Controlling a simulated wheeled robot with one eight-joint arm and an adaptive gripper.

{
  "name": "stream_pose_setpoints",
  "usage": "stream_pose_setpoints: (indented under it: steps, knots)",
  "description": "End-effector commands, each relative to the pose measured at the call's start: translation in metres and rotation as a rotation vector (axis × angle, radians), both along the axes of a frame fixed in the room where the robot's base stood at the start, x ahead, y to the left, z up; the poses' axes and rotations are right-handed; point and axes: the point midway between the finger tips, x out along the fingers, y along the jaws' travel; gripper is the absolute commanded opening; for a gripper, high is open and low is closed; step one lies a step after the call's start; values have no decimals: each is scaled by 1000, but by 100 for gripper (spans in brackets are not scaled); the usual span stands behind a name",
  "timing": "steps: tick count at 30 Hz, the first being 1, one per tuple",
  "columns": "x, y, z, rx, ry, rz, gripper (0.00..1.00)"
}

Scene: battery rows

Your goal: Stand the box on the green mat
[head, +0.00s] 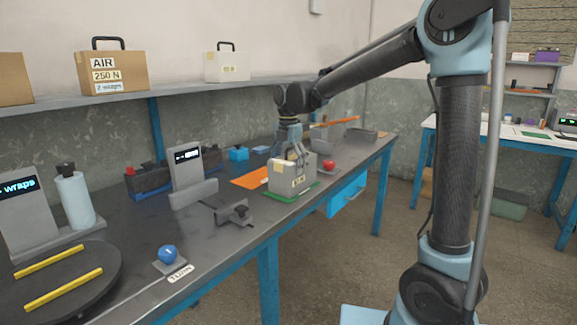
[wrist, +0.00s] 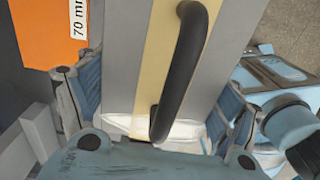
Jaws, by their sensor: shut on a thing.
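The box (head: 288,178) is grey with a pale label and stands upright over the green mat (head: 280,198). The mat's green edge shows in front of the box and at its right. I cannot tell whether the box's base touches the mat or is just above it. My gripper (head: 290,155) is above the box, pointing down and shut on it. In the wrist view the box's top (wrist: 208,60) shows a yellow stripe and a black handle, with my fingers on either side. The mat is hidden in the wrist view.
An orange sheet (head: 248,179) lies left of the box, and a red ball (head: 329,165) is at its right. A dark clamp-like fixture (head: 234,212) and a blue ball (head: 168,253) on a stand are nearer. The bench's front edge (head: 272,239) is close to the mat.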

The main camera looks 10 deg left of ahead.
Motion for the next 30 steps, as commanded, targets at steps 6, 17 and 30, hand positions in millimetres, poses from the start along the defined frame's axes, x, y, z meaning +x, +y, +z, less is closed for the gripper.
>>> stream_pose_setpoints:
  steps: [6, 17, 30]
  knots:
    - [0, 0, -1, 0, 0, 0, 100]
    - [0, 1, -1, 0, 0, 1, 100]
    - [-1, 1, 53, 0, 0, 2, 100]
